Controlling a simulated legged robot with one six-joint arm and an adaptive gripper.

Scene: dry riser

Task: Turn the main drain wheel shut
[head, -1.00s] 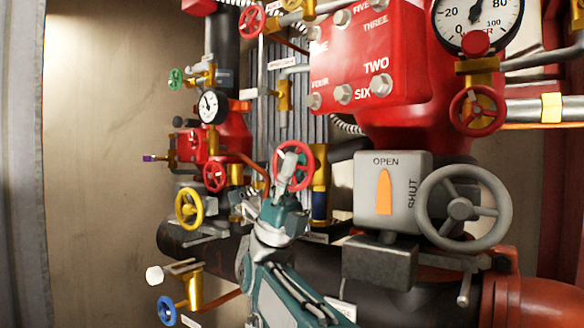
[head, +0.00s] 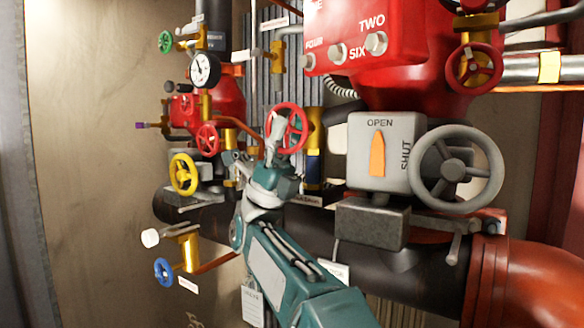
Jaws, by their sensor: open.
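A red handwheel (head: 295,127) on an upright brass valve (head: 314,150) with a blue lower part stands near the middle of the head view. My gripper (head: 273,126) is open at the left side of this wheel and overlaps its rim in the picture. I cannot tell whether they touch. My teal arm rises from below and hides part of the pipework. No readable label shows which wheel is the main drain. Other wheels are a yellow one (head: 185,174), a blue one (head: 164,271), a smaller red one (head: 207,139) and a green one (head: 166,42).
A large grey handwheel (head: 455,168) sits on a grey box (head: 385,150) marked OPEN and SHUT, its orange pointer upright. A thick black pipe (head: 310,230) runs across below into a red elbow (head: 525,285). A red valve body stands above. Bare wall lies left.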

